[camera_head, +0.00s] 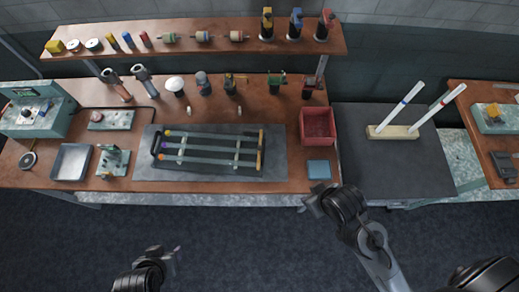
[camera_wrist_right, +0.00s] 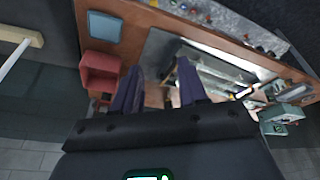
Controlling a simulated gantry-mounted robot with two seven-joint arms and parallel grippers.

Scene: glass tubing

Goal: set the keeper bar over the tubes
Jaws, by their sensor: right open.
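A dark rack (camera_head: 208,167) lies on a grey mat (camera_head: 280,172) on the wooden bench. Several pale tubes (camera_head: 210,149) lie along it, with orange, purple and yellow tips at the left. Two pale crosspieces run across the tubes. A yellow bar with dark ends (camera_head: 260,150) lies crosswise at the rack's right end; I cannot tell for certain whether it is the keeper bar. My right gripper (camera_head: 310,204) is open and empty by the bench's front edge, right of the rack. Its parted fingers show in the right wrist view (camera_wrist_right: 157,88). My left gripper (camera_head: 172,258) hangs over the floor, apart from the bench.
A red bin (camera_head: 318,127) and a blue pad (camera_head: 319,169) sit right of the mat. A metal tray (camera_head: 71,162) is at the left. Tools line the bench's back beneath a shelf (camera_head: 190,39). Two white rods (camera_head: 402,107) stand in a block on a dark table.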

